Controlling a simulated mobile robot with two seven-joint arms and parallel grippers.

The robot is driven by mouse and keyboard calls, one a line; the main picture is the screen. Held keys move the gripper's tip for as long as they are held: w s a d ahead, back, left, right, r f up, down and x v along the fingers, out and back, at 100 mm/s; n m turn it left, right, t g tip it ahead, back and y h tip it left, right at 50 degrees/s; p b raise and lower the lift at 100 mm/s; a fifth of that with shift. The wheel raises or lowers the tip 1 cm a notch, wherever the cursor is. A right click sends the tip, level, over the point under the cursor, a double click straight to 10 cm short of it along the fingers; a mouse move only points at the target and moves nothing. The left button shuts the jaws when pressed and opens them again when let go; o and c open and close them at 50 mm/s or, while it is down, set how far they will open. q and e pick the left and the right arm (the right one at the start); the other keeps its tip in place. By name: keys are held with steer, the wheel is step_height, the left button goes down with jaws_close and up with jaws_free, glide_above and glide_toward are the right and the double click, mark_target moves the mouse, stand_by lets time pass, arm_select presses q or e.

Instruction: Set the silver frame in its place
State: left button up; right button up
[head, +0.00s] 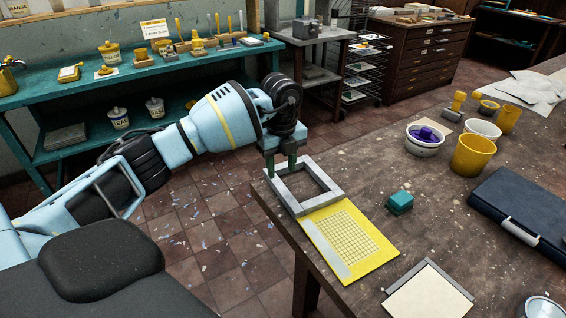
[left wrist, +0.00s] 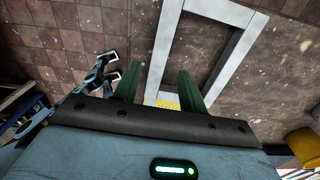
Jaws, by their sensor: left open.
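The silver frame (head: 326,173) is an open grey rectangle at the near left edge of the brown table. It adjoins the far end of a yellow board (head: 372,250) with a printed grid. Whether the frame lies flat or is slightly tilted, I cannot tell. My left gripper (head: 281,164) is open at the frame's left corner, green fingers pointing down. In the left wrist view, one bar of the frame (left wrist: 240,58) slants away and another passes down between the open fingers (left wrist: 157,78); contact is unclear.
On the table (head: 370,170), a teal block (head: 400,202) lies right of the board. A white sheet with a grey bar (head: 428,292) lies nearer. A dark blue case (head: 525,215), yellow cups (head: 474,156) and a purple-filled bowl (head: 424,142) stand right. A teal shelf (head: 135,80) is behind.

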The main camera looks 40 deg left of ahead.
mark_target(282, 188)
arm_select(q)
steer(key=shift+f, duration=0.65)
step_height(282, 188, down, 5)
steer(key=b, duration=0.3)
steer(key=shift+f+b, duration=0.2)
steer(key=shift+b, duration=0.2)
steer(key=shift+f, duration=0.15)
steer(key=shift+c, duration=0.3)
steer(key=shift+r, duration=0.25)
steer(key=shift+c, duration=1.1)
steer(key=shift+r, duration=0.1)
jaws_close()
arm_select(e)
steer(key=f, duration=0.2)
steer(key=s+f, duration=0.1)
steer(key=f, duration=0.1)
